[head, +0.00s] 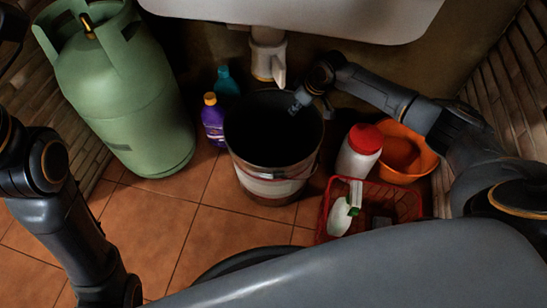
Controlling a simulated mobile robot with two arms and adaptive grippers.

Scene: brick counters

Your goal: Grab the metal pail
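The metal pail (270,181) stands upright on the tiled floor under the sink, in the middle of the head view. It has a dark inside and a pale band around its lower wall. My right gripper (299,102) is at the pail's back right rim, with its tips over the mouth. It is small and dark here, and I cannot tell whether its fingers are closed on the rim. My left arm comes in at the left and runs down to the bottom edge; its gripper does not show.
A green gas cylinder (125,95) stands left of the pail. Purple (212,122) and teal (227,82) bottles stand between them. Right are a red-lidded white container (359,152), an orange bowl (420,164) and a red basket (322,219). The sink (300,18) hangs above. Floor at front left is clear.

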